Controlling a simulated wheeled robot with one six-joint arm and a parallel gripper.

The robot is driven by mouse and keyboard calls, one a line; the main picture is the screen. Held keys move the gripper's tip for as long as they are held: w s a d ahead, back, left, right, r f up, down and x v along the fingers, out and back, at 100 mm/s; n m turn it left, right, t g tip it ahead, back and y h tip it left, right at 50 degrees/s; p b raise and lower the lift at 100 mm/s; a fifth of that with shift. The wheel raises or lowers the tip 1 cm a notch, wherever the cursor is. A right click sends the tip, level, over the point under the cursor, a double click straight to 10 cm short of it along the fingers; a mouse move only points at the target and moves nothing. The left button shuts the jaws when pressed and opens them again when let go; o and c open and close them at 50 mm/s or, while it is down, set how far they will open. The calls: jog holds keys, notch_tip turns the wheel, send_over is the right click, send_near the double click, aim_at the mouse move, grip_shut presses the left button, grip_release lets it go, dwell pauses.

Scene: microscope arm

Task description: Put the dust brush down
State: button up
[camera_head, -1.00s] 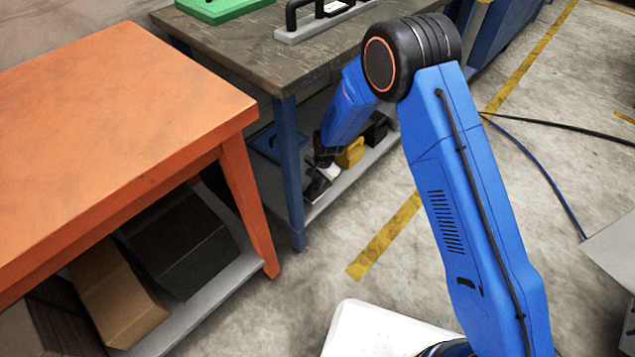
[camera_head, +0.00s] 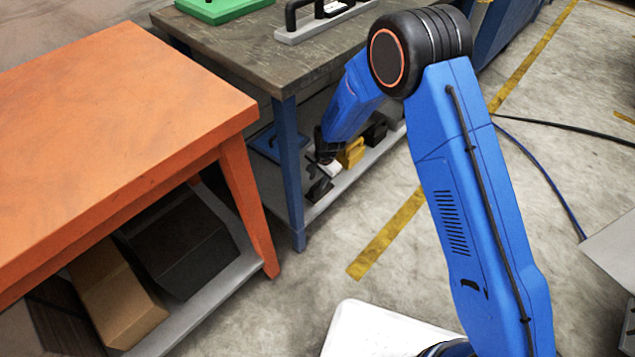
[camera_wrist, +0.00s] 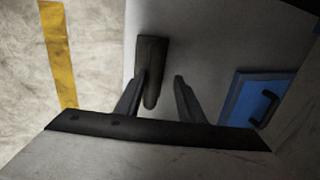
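The dark dust brush (camera_head: 319,190) lies on the grey lower shelf under the grey-topped bench, close to the shelf's front edge. In the wrist view the brush (camera_wrist: 152,52) shows as a dark block with a narrower handle pointing toward my gripper. My gripper (camera_wrist: 158,76) has its two fingers spread apart, with nothing clamped between them. The handle end shows between the fingers, nearer the left one. In the head view my gripper (camera_head: 318,165) is just above and behind the brush, with a visible gap between them.
The lower shelf (camera_head: 330,201) also holds a yellow object (camera_head: 350,153), a black object (camera_head: 376,132) and a flat blue item (camera_head: 268,143). A blue bench leg (camera_head: 288,165) stands left of my gripper. An orange table (camera_head: 120,130) stands at left.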

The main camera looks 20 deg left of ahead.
notch_tip(320, 180, up, 10)
jog(key=d, duration=0.1)
jog(key=shift+s+d+f, duration=0.2)
jog(key=shift+s+d, duration=0.1)
jog(key=shift+s, duration=0.05)
jog(key=w+d+r+n+t, duration=0.1)
jog(key=w+d+r, duration=0.1)
jog(key=d+r, duration=1.4)
jog(key=s+d+r+n+t, duration=0.1)
jog(key=s+d+r, duration=0.1)
jog(key=d+r, duration=0.5)
jog(key=s+d+r, duration=0.3)
jog(key=d+r, duration=0.4)
jog(key=d, duration=0.1)
jog(key=s+d+r+n+t, duration=0.1)
jog(key=s+d+r, duration=0.2)
jog(key=s+d, duration=0.35)
jog(key=s+d+r+n, duration=0.1)
jog(key=s+d+r, duration=0.3)
jog(key=s+d, duration=0.3)
jog(key=s+d+t+h, duration=0.1)
jog(key=s+d+h, duration=0.1)
jog(key=s+d, duration=0.7)
jog(key=s, duration=0.3)
jog(key=shift+s+f+n, duration=0.2)
jog(key=shift+s+n, duration=0.05)
jog(key=shift+n, duration=0.05)
